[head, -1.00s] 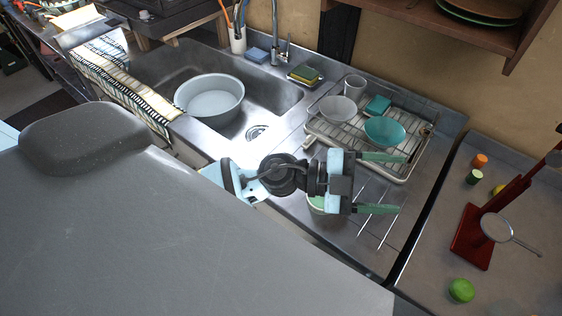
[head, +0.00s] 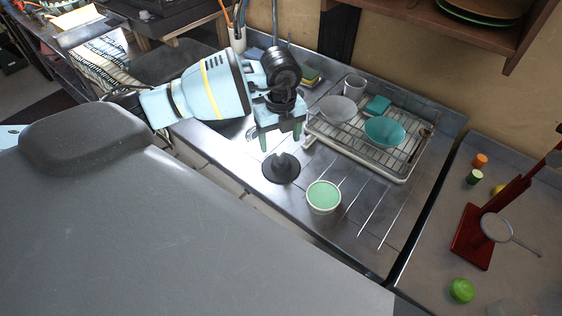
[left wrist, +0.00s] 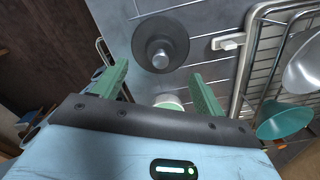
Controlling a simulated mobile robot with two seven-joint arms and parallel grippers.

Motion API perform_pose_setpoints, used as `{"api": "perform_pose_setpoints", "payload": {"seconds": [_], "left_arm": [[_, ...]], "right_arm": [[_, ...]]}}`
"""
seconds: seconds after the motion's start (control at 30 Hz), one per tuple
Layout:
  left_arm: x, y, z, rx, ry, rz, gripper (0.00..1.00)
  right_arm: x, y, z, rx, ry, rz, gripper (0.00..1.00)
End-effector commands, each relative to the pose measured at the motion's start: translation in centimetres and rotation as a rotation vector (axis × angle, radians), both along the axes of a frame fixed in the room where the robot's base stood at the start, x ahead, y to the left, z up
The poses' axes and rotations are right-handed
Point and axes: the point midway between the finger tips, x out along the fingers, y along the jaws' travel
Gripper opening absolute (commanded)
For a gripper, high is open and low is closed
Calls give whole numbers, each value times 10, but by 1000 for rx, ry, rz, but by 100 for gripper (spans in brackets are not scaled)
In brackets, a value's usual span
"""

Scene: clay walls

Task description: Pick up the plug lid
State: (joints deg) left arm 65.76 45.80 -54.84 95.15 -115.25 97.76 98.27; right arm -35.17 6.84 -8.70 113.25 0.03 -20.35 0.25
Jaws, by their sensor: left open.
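The plug lid (head: 281,169) is a dark grey round disc with a raised knob, lying on the steel counter beside the sink. It also shows in the left wrist view (left wrist: 161,44), beyond and between the fingertips. My left gripper (head: 282,143) is open and empty, its green fingers pointing down at the counter just behind the lid in the head view. The left wrist view shows both fingers (left wrist: 158,80) spread, apart from the lid. My right gripper is not in view.
A green cup (head: 323,197) stands close to the lid's right. A dish rack (head: 335,143) with bowls is at the right. The sink lies behind my left arm, which hides most of it. A red stand (head: 471,238) is on the far right counter.

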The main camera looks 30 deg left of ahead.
Motion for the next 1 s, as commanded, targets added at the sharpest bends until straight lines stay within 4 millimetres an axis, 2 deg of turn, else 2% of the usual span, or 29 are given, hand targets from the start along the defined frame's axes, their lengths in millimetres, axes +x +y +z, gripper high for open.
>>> {"api": "perform_pose_setpoints", "payload": {"seconds": [0.3, 0.47, 0.8, 1.0], "left_arm": [[0, -1, -26, -3, 2, -1, 71], [0, -1, -29, -4, 0, -3, 71], [0, -2, -71, -6, 2, -3, 71], [0, -2, -79, -6, 0, -3, 71]], "right_arm": [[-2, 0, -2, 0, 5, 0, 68], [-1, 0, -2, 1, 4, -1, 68], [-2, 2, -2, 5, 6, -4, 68], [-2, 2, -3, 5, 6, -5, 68]]}}
